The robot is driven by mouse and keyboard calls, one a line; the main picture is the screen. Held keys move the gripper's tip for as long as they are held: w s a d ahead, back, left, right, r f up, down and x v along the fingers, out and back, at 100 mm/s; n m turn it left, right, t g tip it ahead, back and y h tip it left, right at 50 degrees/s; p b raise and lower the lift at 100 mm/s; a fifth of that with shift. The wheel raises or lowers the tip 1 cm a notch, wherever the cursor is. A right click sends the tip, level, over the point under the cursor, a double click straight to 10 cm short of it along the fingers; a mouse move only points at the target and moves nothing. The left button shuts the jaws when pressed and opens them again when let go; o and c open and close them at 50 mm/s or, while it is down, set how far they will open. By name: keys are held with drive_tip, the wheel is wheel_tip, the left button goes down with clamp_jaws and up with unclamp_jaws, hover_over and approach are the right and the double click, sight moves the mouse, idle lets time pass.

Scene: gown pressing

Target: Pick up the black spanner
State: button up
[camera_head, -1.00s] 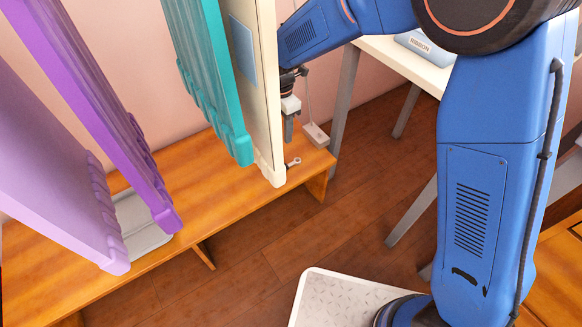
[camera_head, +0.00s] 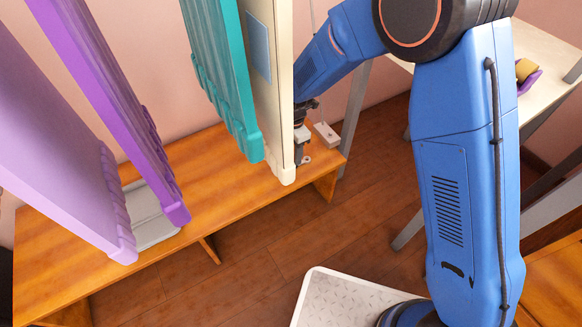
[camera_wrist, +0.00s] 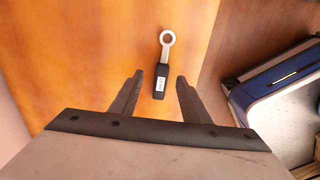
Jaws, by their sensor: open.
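The black spanner (camera_wrist: 161,75) lies on the wooden bench, with a silver ring end pointing up the wrist view and a black handle with a small white label. In the head view only its pale ring end (camera_head: 306,160) shows beside my gripper. My gripper (camera_wrist: 159,77) is open and empty. In the wrist view its two fingers stand on either side of the lower handle, with a gap on both sides. In the head view my gripper (camera_head: 299,154) is low over the bench's right end, partly hidden behind a cream panel. Its height above the spanner is hard to tell.
The wooden bench (camera_head: 222,188) has its right end close by the spanner. Cream (camera_head: 274,90), teal (camera_head: 228,80) and purple (camera_head: 120,110) hanging panels stand left of my gripper. A white box (camera_head: 326,135) with a cord lies behind. A grey tray (camera_head: 150,225) sits at left.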

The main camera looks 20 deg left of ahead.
drive_tip(key=f, duration=0.5)
drive_tip(key=shift+s+d, duration=0.15)
drive_tip(key=shift+d, duration=0.05)
drive_tip(key=shift+c, duration=0.3)
clamp_jaws()
wheel_tip(320, 180, up, 10)
idle(0.7)
